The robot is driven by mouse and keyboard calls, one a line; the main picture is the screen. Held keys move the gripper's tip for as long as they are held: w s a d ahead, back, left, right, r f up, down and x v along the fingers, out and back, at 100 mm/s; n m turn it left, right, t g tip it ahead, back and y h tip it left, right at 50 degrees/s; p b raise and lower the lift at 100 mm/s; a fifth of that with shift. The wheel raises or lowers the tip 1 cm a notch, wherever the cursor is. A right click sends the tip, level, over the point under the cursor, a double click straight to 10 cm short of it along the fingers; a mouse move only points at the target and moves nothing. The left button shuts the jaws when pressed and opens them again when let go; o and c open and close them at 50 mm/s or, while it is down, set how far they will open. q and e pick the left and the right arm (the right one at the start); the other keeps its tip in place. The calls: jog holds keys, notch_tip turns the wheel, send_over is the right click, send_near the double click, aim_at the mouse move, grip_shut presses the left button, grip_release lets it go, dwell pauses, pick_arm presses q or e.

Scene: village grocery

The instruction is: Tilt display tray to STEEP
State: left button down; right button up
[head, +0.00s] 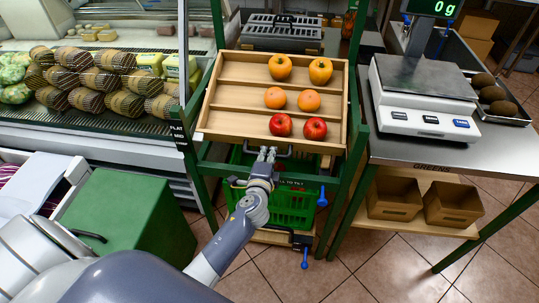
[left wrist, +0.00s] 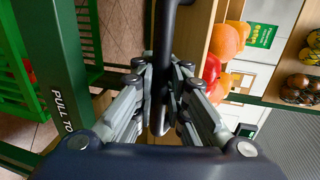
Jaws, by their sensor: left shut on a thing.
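The display tray (head: 232,98) is a light wooden stepped tray in a green frame, sloping toward me. It holds two yellow-orange fruits (head: 320,71), two oranges (head: 309,100) and two red fruits (head: 315,129) in rows. A dark bar handle (left wrist: 166,40) sits at its front edge. My left gripper (head: 266,155) is shut on this handle; its fingers close around the bar in the left wrist view (left wrist: 161,90). Small plates (head: 179,136) at the tray's left post read FLAT and what looks like MED. My right gripper is not in view.
A green crate (head: 290,205) stands under the tray, behind a green rail lettered PULL TO TILT (left wrist: 66,100). Blue-handled knobs (head: 322,198) are at the lower right. A scale (head: 420,95) stands on the right counter (head: 400,150). A green box (head: 130,220) is at left.

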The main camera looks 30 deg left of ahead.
pick_arm(q)
jog(key=shift+s+d+f, duration=0.1)
jog(key=shift+s+f, duration=0.1)
jog(key=shift+f, duration=0.25)
jog(key=c, duration=1.6)
grip_release()
jog(key=shift+r, duration=0.25)
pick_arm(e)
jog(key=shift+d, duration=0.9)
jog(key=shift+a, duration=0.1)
pick_arm(q)
jog(key=shift+s+d, duration=0.15)
jog(key=shift+s, duration=0.25)
jog(key=v, duration=1.1)
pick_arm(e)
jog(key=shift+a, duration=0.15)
pick_arm(q)
jog(key=shift+r, duration=0.1)
